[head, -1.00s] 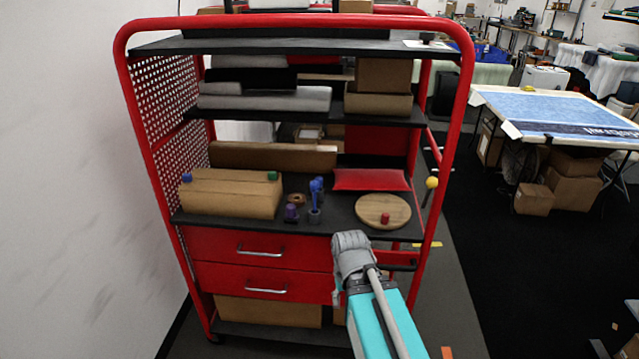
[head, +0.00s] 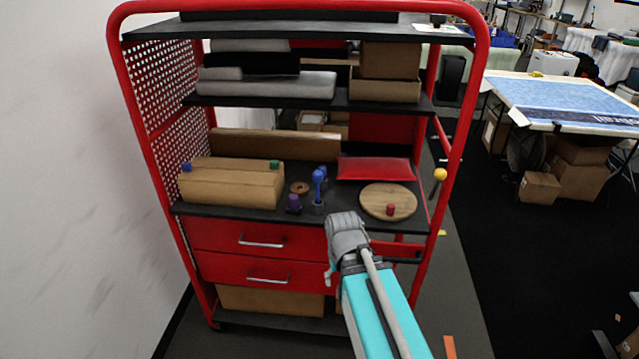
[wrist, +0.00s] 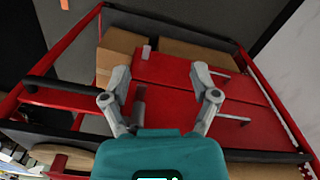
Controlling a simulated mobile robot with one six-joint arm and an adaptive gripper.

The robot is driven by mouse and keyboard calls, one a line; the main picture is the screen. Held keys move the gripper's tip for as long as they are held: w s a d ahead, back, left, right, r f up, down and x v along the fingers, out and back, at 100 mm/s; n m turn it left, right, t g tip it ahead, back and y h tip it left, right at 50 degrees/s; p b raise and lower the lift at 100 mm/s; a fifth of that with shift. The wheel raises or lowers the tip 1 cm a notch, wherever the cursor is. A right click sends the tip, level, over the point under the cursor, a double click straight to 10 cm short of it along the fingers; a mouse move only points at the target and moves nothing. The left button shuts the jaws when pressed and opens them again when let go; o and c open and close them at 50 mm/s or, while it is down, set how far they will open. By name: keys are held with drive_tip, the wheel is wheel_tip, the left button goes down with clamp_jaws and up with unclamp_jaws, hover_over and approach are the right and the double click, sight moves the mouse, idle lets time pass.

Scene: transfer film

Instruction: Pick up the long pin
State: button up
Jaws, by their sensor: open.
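A blue pin (head: 318,182) with a rounded head stands upright in a small grey holder (head: 317,208) on the cart's middle shelf. It looks like the long pin, though at this size I cannot be sure. Another blue piece (head: 323,172) shows close behind it, partly hidden. My gripper (head: 345,222) is in front of the shelf edge, lower and to the right of the blue pin, apart from it. In the wrist view my gripper (wrist: 160,76) has its two fingers spread with nothing held, facing the red drawer fronts (wrist: 170,100). The blue pin is not distinguishable there.
On the same shelf (head: 240,212) are a purple piece (head: 294,203), a brown ring (head: 299,187), a cardboard box (head: 230,186), a red packet (head: 374,168) and a round wooden board (head: 372,201) bearing a red piece (head: 391,210). Another shelf overhangs. Red posts (head: 455,150) flank the cart.

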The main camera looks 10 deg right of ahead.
drive_tip(key=w+a+r+n+h+p, duration=0.1)
drive_tip(key=w+r+n+h+p, duration=0.35)
drive_tip(key=w+n, duration=0.3)
drive_tip(key=n+t+h+p, duration=0.5)
drive_tip(key=n+t+h, duration=0.1)
drive_tip(key=n, duration=1)
approach(314, 178)
drive_tip(key=shift+w+v, duration=0.25)
drive_tip(key=shift+v, duration=0.9)
drive_tip(key=shift+a+f, duration=0.1)
drive_tip(key=b+x, duration=0.4)
drive_tip(key=x, duration=0.4)
drive_tip(key=shift+s, duration=0.15)
drive_tip(key=shift+d+f, duration=0.1)
drive_tip(key=shift+d, duration=0.2)
